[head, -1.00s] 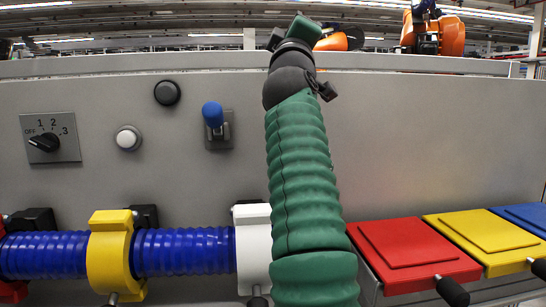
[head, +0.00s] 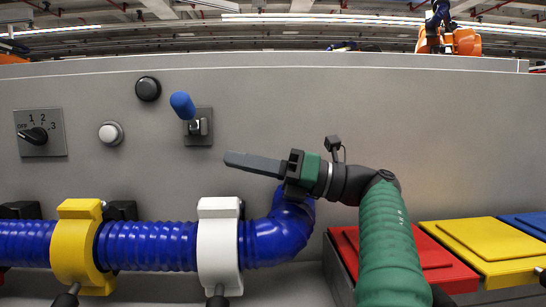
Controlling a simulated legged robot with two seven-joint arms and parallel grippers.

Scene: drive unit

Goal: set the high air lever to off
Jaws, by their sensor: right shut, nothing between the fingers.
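A lever with a blue handle (head: 182,105) stands on a small grey plate (head: 197,128) on the upright panel. The handle points up and a little left from its metal base. No readable label shows beside it. My right gripper (head: 228,160) is below and right of this lever, apart from it. Its dark fingers are shut with nothing between them and point left, in front of the panel and above the blue hose. My left gripper is not in view.
A rotary switch (head: 38,134), a black button (head: 148,89) and a white button (head: 110,133) lie left of the lever. Below run a blue hose (head: 150,246), a yellow clamp (head: 75,250) and a white clamp (head: 218,250). A red lid (head: 430,255) is at right.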

